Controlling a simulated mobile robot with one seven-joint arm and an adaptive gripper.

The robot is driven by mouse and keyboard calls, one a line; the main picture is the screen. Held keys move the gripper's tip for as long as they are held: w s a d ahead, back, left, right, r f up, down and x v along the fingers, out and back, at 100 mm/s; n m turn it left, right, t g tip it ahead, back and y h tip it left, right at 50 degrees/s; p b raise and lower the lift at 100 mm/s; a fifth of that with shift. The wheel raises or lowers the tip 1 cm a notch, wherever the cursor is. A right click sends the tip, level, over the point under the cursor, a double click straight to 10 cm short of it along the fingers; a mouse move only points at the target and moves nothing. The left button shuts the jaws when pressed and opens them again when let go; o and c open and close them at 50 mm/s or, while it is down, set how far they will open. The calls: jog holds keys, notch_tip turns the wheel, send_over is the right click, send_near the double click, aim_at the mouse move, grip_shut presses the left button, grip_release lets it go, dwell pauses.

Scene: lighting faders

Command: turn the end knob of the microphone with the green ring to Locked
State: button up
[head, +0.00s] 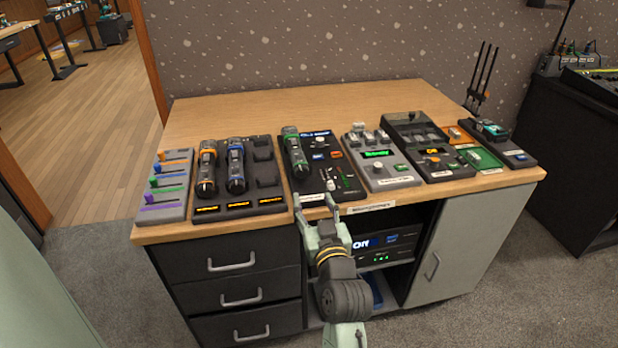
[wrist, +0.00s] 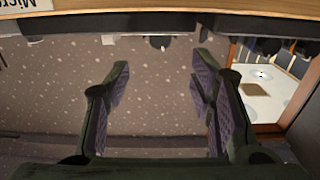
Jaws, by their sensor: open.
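The microphone with the green ring (head: 295,149) lies on a black panel (head: 329,180) near the middle of the desk in the head view. Its dark body points toward the desk's front edge; the setting of its end knob is too small to read. My gripper (head: 316,203) is open and empty, at the desk's front edge, nearer to me than the microphone and a little to its right. In the wrist view my gripper (wrist: 160,75) shows its two fingers spread apart with nothing between them. The microphone does not show in the wrist view.
Microphones with an orange ring (head: 206,168) and a blue ring (head: 235,166) lie in a charging tray (head: 265,206) to the left. A fader panel (head: 172,186) is at far left. Other control boxes (head: 380,165) fill the right. The back of the wooden desk (head: 290,100) is clear.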

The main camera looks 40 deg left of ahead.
aim_at(303, 173)
jog(key=p+x, duration=0.2)
jog(key=x, duration=0.7)
jog(key=shift+w+a+p, duration=0.1)
jog(key=shift+a+p, duration=0.1)
jog(key=shift+p, duration=0.15)
jog(key=shift+w+a, duration=0.45)
jog(key=shift+a, duration=0.05)
jog(key=shift+c, duration=0.2)
jog(key=c, duration=1.1)
jog(key=shift+r+m+p, duration=0.1)
jog(key=shift+m+p, duration=0.55)
jog(key=shift+m, duration=0.55)
jog(key=shift+c, duration=0.2)
jog(key=shift+m, duration=0.5)
jog(key=o, duration=1.2)
